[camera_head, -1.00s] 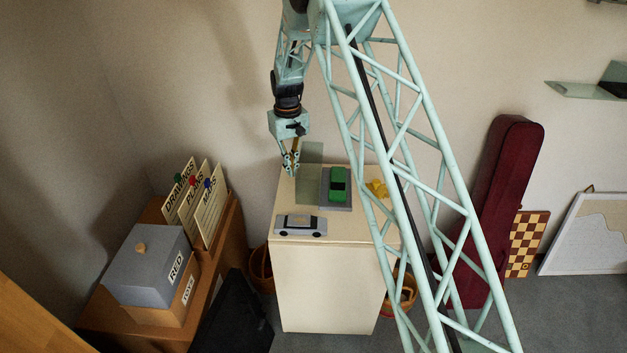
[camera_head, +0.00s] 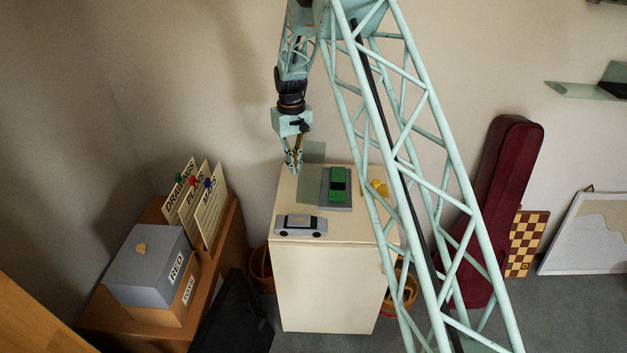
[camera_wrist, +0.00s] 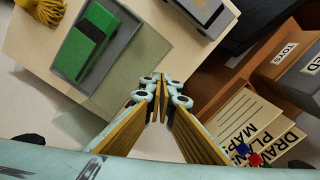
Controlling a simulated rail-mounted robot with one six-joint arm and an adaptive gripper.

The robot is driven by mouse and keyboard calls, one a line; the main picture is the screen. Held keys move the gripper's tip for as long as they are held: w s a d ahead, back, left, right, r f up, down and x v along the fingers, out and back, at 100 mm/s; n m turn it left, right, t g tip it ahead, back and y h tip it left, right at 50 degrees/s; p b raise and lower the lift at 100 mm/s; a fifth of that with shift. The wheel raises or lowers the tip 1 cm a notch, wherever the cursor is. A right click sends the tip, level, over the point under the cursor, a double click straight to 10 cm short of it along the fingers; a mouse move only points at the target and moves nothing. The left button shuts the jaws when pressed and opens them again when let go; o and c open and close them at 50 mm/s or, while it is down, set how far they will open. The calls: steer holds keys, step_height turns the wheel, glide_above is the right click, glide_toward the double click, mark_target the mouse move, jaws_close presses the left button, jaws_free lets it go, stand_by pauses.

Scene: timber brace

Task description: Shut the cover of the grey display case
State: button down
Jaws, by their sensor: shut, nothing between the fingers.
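The grey display case (camera_head: 337,204) is a flat grey base on the cream cabinet top, with a green toy car (camera_head: 338,183) on it; the base also shows in the wrist view (camera_wrist: 124,33). Its cover (camera_head: 309,186) is a see-through greenish panel at the left of the base, standing open; its exact tilt is hard to tell. In the wrist view the cover (camera_wrist: 140,72) lies between the base and my fingers. My gripper (camera_head: 294,171) is shut and empty, just left of the cover. I cannot tell whether it touches it. The fingertips (camera_wrist: 161,78) point toward the cabinet top.
A silver toy car (camera_head: 300,225) is on the cabinet top (camera_head: 350,230) in front, and a yellow object (camera_head: 378,188) is at the right. A brown unit with a grey box (camera_head: 146,265) and upright labelled cards (camera_head: 209,205) stands left. My lattice arm crosses the view.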

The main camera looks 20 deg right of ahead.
mark_target(307, 169)
steer(key=shift+s+d+r, duration=0.4)
steer(key=shift+d+r, duration=0.4)
steer(key=shift+d, duration=0.05)
stand_by(1.0)
steer(key=shift+s+d+r, duration=0.3)
steer(key=shift+d, duration=0.35)
steer(key=shift+s+d+r, duration=0.25)
steer(key=shift+d+r, duration=0.05)
steer(key=shift+d, duration=0.3)
stand_by(0.9)
steer(key=shift+s+d+r, duration=0.2)
steer(key=shift+s+d, duration=0.15)
steer(key=shift+d, duration=0.4)
steer(key=shift+s+d+r, duration=0.2)
steer(key=shift+s+d, duration=0.15)
steer(key=shift+d, duration=0.35)
stand_by(0.7)
steer(key=shift+s+d, duration=0.2)
steer(key=shift+d, duration=0.25)
steer(key=shift+s+d, duration=0.2)
steer(key=shift+d, duration=0.25)
stand_by(0.9)
